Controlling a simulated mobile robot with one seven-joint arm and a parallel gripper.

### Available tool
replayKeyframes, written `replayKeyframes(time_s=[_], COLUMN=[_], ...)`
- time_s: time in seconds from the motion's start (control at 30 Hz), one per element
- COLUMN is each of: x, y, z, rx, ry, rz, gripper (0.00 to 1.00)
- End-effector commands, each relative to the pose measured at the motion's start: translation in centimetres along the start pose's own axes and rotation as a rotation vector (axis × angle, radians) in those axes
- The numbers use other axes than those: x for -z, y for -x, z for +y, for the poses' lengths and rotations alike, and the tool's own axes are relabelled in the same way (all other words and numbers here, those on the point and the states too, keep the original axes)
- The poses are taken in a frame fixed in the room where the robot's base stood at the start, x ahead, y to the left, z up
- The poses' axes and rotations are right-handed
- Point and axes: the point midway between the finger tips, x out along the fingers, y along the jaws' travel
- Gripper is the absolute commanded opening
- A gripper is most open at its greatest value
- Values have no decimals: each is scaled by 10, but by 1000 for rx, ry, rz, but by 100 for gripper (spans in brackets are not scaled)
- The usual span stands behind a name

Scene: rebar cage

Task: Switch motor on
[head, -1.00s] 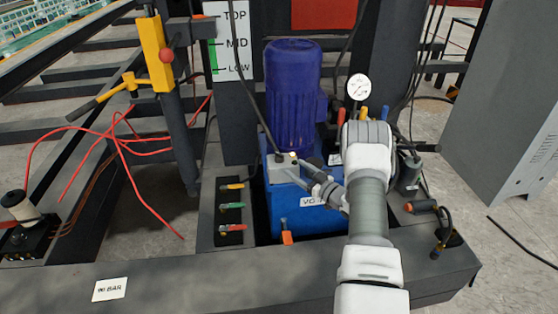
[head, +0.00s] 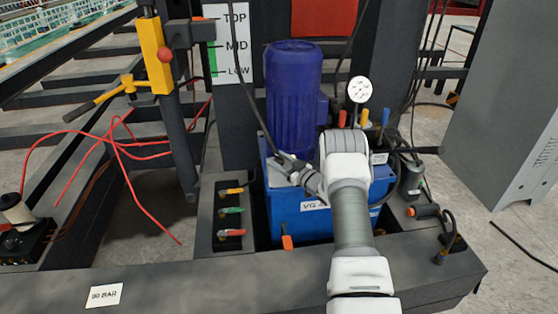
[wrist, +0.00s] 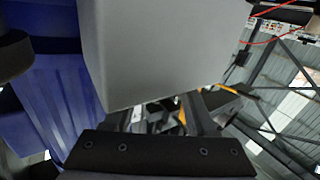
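The blue motor (head: 293,95) stands upright on a blue tank (head: 290,222) in the head view. A light grey box (head: 277,178) sits at the motor's foot on the near left side. My gripper (head: 284,162) is at this box, its tips overlapping the box's top in the picture; I cannot tell if they touch it. In the wrist view, the motor's ribbed blue side (wrist: 60,100) is at left and a large pale grey block (wrist: 160,50) fills the middle, very close. The small knob on the box is hidden behind my gripper. My finger opening is not clear.
A pressure gauge (head: 359,89) and several coloured handles stand right of the motor. Red, green and yellow levers (head: 231,210) are on a panel at left. A black cable (head: 243,85) hangs close to the motor's left. A grey cabinet (head: 505,120) is at right.

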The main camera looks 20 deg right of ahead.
Motion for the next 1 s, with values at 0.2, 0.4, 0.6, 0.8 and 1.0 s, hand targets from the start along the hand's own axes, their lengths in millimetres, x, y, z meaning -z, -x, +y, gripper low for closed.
replayKeyframes(time_s=[0.2,0.4,0.6,0.8,1.0], x=[0,0,0,0,0], y=[0,0,0,1,0], z=[0,0,0,0,-1], rx=[0,0,-22,-107,-260], ry=[0,0,-1,-3,-3], rz=[0,0,-3,-8,-19], gripper=[15,0,0,0,0])
